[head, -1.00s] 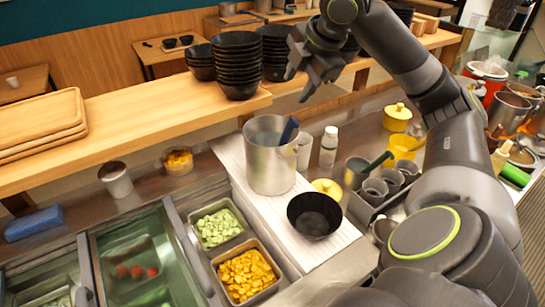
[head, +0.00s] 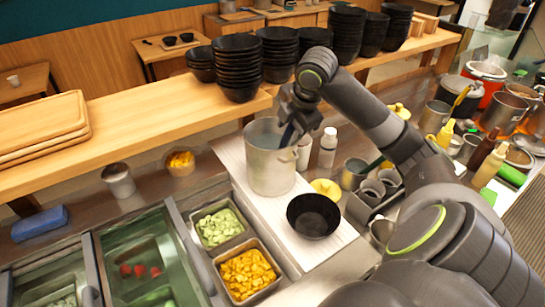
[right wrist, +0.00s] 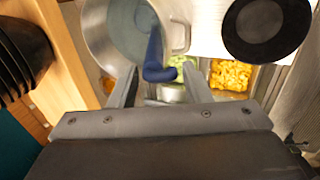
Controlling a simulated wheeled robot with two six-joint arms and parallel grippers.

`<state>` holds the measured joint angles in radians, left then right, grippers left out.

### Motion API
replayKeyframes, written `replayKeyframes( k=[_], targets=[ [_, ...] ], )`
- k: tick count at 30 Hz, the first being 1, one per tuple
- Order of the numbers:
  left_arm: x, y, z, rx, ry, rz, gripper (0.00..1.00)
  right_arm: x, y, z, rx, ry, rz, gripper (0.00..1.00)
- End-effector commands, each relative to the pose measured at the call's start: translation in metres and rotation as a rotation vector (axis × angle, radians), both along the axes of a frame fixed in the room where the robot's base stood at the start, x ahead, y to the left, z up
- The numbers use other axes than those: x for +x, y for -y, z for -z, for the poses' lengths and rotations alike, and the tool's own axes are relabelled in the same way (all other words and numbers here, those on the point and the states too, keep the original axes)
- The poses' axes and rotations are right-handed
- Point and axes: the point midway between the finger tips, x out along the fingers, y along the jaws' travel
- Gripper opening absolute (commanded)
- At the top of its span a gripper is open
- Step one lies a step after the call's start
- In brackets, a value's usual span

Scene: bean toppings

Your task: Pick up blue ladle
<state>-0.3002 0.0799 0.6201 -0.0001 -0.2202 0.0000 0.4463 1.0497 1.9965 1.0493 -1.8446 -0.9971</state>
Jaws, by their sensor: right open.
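The blue ladle (head: 288,137) stands in the tall metal pot (head: 268,172), its handle leaning out over the right side of the rim. In the head view my right gripper (head: 297,121) is over the pot, at the top of the handle, and partly covers it. In the right wrist view the ladle's bent blue handle (right wrist: 155,60) shows between the two spread fingers of my right gripper (right wrist: 160,80). The gripper is open and not closed on the handle. The ladle's bowl is hidden in the pot. My left gripper is not in view.
A black bowl (head: 313,216) sits on the white board right of the pot. Stacked black bowls (head: 236,66) line the wooden shelf (head: 150,115) behind. Trays of green and yellow toppings (head: 246,274) lie in front.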

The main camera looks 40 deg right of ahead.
Motion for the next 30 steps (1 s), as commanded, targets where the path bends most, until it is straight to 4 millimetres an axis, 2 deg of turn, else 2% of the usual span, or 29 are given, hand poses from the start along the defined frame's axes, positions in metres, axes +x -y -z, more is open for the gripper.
replayKeyframes(
  k=[7, 12, 21, 30],
  targets=[
    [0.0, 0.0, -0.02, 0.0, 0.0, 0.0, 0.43, 0.014, 0.009, 0.023, 0.004, -0.007, 0.003, 0.44],
    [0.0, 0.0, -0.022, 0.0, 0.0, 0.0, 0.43, 0.022, 0.01, 0.041, 0.002, -0.003, 0.001, 0.44],
    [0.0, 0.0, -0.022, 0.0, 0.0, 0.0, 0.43, 0.023, 0.011, 0.046, -0.001, -0.001, 0.0, 0.44],
    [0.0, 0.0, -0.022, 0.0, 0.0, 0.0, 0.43, 0.023, 0.011, 0.045, -0.001, -0.001, 0.0, 0.04]
  ],
)
